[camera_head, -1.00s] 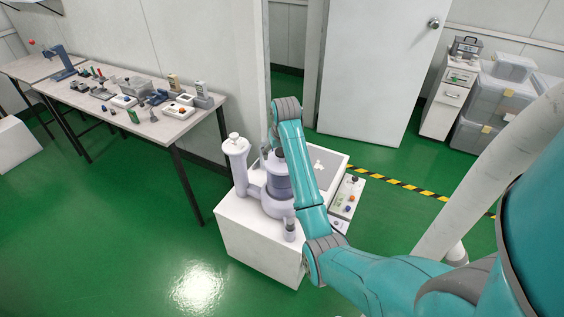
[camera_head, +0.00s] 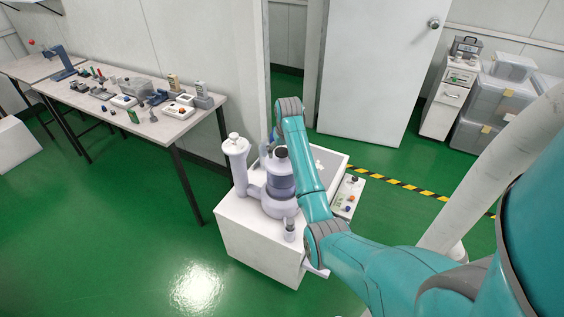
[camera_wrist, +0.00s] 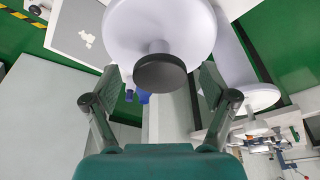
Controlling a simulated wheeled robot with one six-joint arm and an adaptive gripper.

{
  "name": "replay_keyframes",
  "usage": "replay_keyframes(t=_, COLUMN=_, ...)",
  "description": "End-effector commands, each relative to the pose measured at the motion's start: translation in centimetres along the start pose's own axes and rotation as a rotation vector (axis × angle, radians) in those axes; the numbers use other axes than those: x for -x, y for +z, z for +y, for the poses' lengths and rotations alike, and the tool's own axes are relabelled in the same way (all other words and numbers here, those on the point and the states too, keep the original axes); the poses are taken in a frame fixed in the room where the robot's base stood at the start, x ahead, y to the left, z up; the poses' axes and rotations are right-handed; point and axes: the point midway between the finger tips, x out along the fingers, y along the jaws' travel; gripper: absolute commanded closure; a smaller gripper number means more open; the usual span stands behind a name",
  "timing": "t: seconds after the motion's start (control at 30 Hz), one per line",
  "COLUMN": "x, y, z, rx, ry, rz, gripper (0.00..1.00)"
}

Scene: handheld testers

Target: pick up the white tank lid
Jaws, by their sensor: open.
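The white tank lid (camera_wrist: 165,25) is a broad, pale round disc with a dark grey knob (camera_wrist: 160,73) at its middle, at the top of the wrist view. In the head view, the tank (camera_head: 281,185) with its dark knob stands on a white cabinet, partly behind my arm. My gripper (camera_wrist: 159,85) is open in the wrist view, one finger on each side of the knob in the picture. I see no contact, and cannot tell how far the fingers are from the knob. In the head view my arm hides most of the gripper.
A white cylinder (camera_head: 237,165) stands left of the tank on the white cabinet (camera_head: 255,245). A small tray (camera_head: 349,195) with small items lies to its right. A workbench (camera_head: 185,122) with tools stands at left. Green floor is free in front.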

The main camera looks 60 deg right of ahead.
Motion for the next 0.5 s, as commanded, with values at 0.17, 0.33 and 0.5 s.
replay_keyframes(t=0.17, x=-2.2, y=-0.1, z=0.0, rx=0.0, ry=0.0, rz=-0.001, gripper=0.16)
replay_keyframes(t=0.33, x=-2.7, y=-0.1, z=0.0, rx=0.0, ry=0.0, rz=0.0, gripper=0.16)
replay_keyframes(t=0.5, x=-2.7, y=-0.1, z=0.0, rx=0.0, ry=0.0, rz=0.0, gripper=0.21)
